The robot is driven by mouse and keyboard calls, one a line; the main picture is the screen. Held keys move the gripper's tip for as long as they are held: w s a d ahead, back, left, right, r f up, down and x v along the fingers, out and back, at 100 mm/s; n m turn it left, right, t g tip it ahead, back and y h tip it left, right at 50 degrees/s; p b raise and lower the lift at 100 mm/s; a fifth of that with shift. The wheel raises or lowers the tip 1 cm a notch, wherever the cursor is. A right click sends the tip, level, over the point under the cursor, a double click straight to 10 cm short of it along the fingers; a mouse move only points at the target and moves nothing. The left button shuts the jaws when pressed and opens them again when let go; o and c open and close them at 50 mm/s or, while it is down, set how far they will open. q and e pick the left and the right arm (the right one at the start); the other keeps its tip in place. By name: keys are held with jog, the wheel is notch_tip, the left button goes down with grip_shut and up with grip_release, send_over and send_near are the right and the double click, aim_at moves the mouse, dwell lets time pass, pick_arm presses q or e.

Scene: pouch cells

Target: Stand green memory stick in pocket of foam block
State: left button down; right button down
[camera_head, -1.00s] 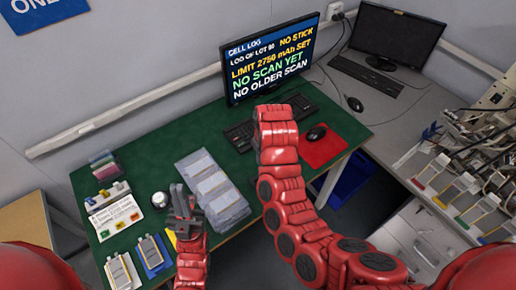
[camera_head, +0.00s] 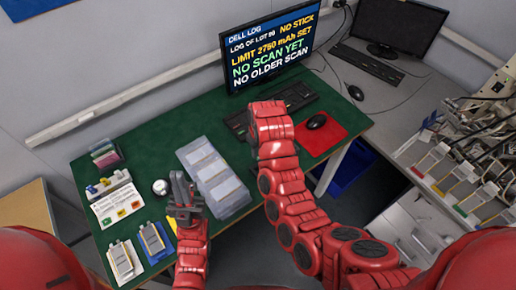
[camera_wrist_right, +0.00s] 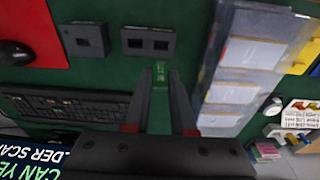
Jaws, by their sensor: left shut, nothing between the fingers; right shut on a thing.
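The green memory stick (camera_wrist_right: 160,75) is between the tips of my right gripper (camera_wrist_right: 160,82) in the right wrist view, and the gripper is shut on it. In the head view my right arm hides the stick, the block and the fingertips. My left gripper (camera_head: 184,200) is shut and empty, above the desk's front edge beside the clear tray.
A second grey block with one opening (camera_wrist_right: 85,38) lies left of the pocketed block. A clear tray of pouch cells (camera_head: 213,178), a keyboard (camera_head: 283,104), a mouse on a red pad (camera_head: 322,138) and a monitor reading "NO STICK" (camera_head: 268,48) surround the work area.

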jog(key=shift+f+b, duration=1)
jog(key=shift+f, duration=1.6)
jog(key=shift+f+b, duration=0.85)
jog(key=shift+f, duration=0.6)
jog(key=c, duration=0.7)
grip_release()
jog(key=shift+r, duration=0.15)
